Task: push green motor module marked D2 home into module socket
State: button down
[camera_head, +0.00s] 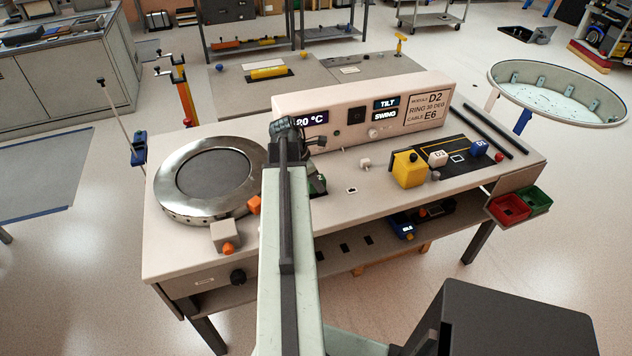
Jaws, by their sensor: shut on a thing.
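The green motor module (319,183) shows as a small dark green block with a light mark, just right of my arm at the middle of the bench. My arm hides most of it. My gripper (314,170) is at the module, mostly hidden behind my arm, and is shut on it. The module socket is hidden behind the arm and module, so I cannot tell how deep the module sits. The white console panel (430,104) behind reads module D2, ring 30 deg, cable E6.
A round metal ring (166,200) lies at the bench's left. A grey block (226,236) with orange knobs stands before it.

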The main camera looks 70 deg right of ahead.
jog(key=shift+f, duration=0.1)
dwell(0.3)
jog(key=shift+f+b, duration=0.55)
jog(key=shift+b, duration=0.1)
jog(key=c, duration=0.9)
grip_release()
jog(key=shift+r, duration=0.1)
jog(key=p+v, duration=0.7)
jog(key=shift+r, duration=0.3)
jog(key=shift+a, duration=0.15)
notch_tip(320, 180, up, 4)
jog(key=p, duration=0.4)
jog(key=shift+w+r, duration=0.1)
